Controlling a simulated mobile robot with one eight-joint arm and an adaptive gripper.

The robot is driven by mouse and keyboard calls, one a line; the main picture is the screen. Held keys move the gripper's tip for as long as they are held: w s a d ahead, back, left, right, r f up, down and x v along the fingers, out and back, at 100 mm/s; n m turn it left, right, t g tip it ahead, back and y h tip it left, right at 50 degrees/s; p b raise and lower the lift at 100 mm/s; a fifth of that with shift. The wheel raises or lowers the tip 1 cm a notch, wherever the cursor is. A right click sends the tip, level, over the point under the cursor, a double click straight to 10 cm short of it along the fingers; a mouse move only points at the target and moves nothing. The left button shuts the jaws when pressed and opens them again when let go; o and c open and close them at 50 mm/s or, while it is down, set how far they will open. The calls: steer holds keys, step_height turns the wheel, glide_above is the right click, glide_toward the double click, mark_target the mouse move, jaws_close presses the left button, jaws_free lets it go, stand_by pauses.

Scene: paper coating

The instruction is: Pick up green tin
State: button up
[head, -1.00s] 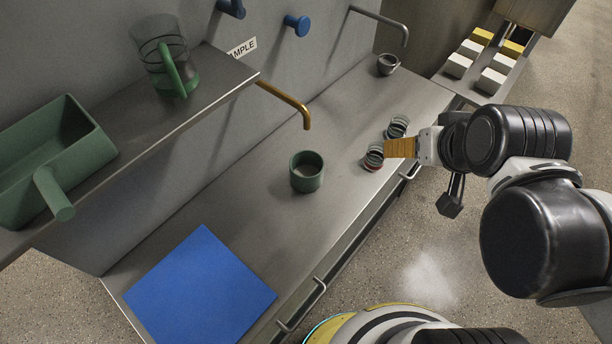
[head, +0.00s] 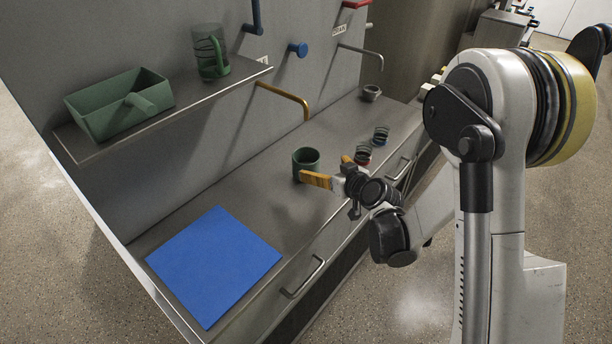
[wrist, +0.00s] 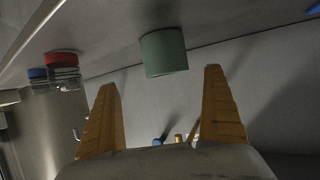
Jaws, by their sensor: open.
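The green tin (head: 306,161) stands upright on the metal counter below the brass-coloured tap, and its top is open. It also shows in the wrist view (wrist: 164,52), ahead of the gap between my fingers. My gripper (head: 331,170) is open, with yellow ribbed fingers, close to the tin on its near right side. In the wrist view my gripper (wrist: 162,95) has its two fingertips wide apart with nothing between them. The tin lies beyond the tips and does not appear to be touched.
Two small jars, red-based (head: 363,156) and blue-based (head: 380,137), stand right of the tin. A blue sheet (head: 214,265) lies on the counter's near end. The brass tap (head: 285,96) overhangs behind.

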mark_target(314, 167)
steer(key=shift+s+a+f, duration=0.15)
steer(key=shift+f, duration=0.4)
steer(key=shift+a+f, duration=0.1)
steer(key=shift+f, duration=0.1)
steer(key=b+x, duration=0.1)
steer(key=x, duration=0.4)
steer(key=b+x, duration=0.1)
steer(key=x, duration=0.1)
steer(key=b+x, duration=0.2)
steer(key=shift+a+f, duration=0.25)
steer(key=shift+a, duration=0.2)
steer(key=shift+w+a, duration=0.2)
steer(key=shift+w, duration=0.35)
steer(key=c, duration=1.4)
